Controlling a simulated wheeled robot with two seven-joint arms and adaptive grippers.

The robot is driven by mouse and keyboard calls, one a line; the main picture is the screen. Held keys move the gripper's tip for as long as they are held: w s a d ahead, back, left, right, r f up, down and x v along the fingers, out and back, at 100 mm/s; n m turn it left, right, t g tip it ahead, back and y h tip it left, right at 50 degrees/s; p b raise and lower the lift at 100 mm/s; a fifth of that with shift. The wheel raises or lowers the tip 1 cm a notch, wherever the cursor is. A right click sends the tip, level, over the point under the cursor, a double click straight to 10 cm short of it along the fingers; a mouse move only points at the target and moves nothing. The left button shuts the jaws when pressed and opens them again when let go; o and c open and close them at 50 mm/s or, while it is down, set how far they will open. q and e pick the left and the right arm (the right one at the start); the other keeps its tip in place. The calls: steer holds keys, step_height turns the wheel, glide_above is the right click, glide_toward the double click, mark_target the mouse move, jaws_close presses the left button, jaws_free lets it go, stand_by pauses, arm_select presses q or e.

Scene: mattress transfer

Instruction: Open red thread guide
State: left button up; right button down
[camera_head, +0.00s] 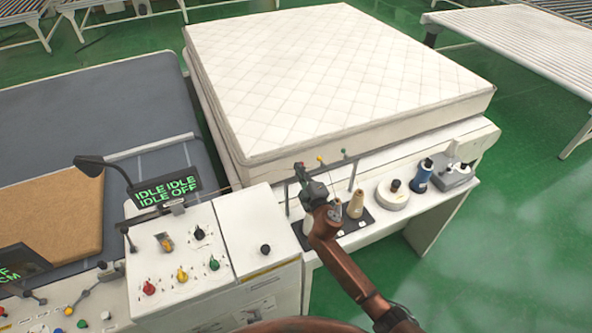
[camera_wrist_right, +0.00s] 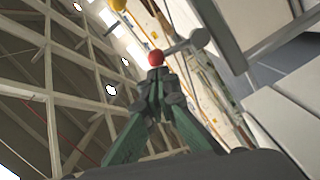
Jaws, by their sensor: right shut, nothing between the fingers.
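The red thread guide shows in the right wrist view as a red ball (camera_wrist_right: 156,58) right at my fingertips, with a grey bar beside it. In the head view the red end is small and mostly hidden by my gripper. My right gripper (camera_head: 303,177) is at the left end of the row of guides, at the mattress's front edge. Its fingers (camera_wrist_right: 158,82) are together with nothing between them; I cannot tell whether they touch the ball. The yellow guide (camera_head: 320,158) and green guide (camera_head: 344,152) stand to the right. My left gripper is out of view.
A quilted white mattress (camera_head: 330,75) lies behind the guides. A white control box (camera_head: 190,250) with coloured knobs and an idle display (camera_head: 165,190) is to the left. A blue spool (camera_head: 420,175) is at right.

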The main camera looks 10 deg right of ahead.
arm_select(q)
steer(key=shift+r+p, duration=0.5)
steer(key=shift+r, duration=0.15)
arm_select(e)
steer(key=shift+w+d+r+m, duration=0.15)
steer(key=shift+d+m, duration=0.65)
steer(key=shift+m, duration=0.5)
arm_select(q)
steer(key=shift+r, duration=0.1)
